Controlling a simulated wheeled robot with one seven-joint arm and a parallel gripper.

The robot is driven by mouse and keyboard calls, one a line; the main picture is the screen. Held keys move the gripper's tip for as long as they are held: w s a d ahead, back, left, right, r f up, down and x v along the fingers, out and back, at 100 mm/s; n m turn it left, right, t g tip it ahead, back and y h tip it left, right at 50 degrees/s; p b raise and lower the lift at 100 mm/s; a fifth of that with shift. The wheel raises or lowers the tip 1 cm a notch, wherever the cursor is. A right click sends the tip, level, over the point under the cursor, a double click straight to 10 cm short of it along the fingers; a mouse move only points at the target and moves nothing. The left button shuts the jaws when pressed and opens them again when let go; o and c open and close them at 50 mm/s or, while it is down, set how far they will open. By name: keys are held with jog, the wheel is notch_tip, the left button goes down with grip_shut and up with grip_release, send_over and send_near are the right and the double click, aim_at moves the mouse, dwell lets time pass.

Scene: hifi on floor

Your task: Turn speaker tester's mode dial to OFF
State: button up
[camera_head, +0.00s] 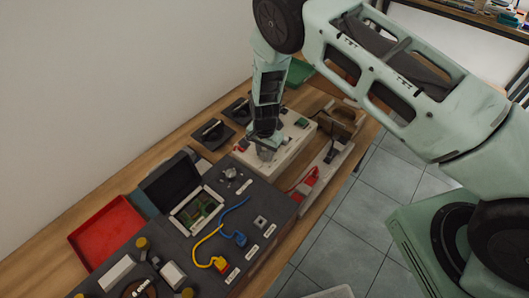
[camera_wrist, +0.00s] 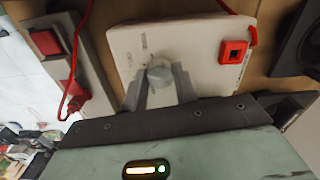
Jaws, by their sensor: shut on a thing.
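The speaker tester looks like a white box (camera_head: 290,150) on the table; in the wrist view its pale top panel (camera_wrist: 195,40) fills the upper middle. A round grey-white mode dial (camera_wrist: 159,75) sits on that panel, with small dark marks above and left of it. My gripper (camera_wrist: 160,88) has its two grey fingers on either side of the dial, shut on it. In the head view my gripper (camera_head: 266,150) reaches down onto the near end of the white box and hides the dial. I cannot read the dial's setting.
A dark panel (camera_head: 180,255) with cables and a small open case stands nearer. A red tray (camera_head: 105,235) is at the left. A red socket (camera_wrist: 234,52) sits beside the dial. A power strip (camera_head: 325,170) with a red cable lies right of the box.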

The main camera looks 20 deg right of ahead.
aim_at(265, 154)
jog(key=n+b, duration=0.3)
jog(key=shift+f+n+b, duration=0.2)
jog(key=shift+n+b, duration=0.15)
jog(key=shift+n, duration=0.05)
jog(key=n+b, duration=0.4)
jog(key=n, duration=0.1)
jog(key=n+b, duration=0.2)
jog(key=n, duration=0.2)
jog(key=shift+r+n, duration=0.15)
jog(key=shift+n, duration=0.25)
jog(key=shift+r+n+b, duration=0.1)
jog(key=shift+n+b, duration=0.75)
jog(key=shift+n, duration=1.05)
jog(key=o, duration=1)
notch_tip(265, 154, up, 17)
jog(key=b, duration=0.3)
jog(key=shift+r, duration=0.2)
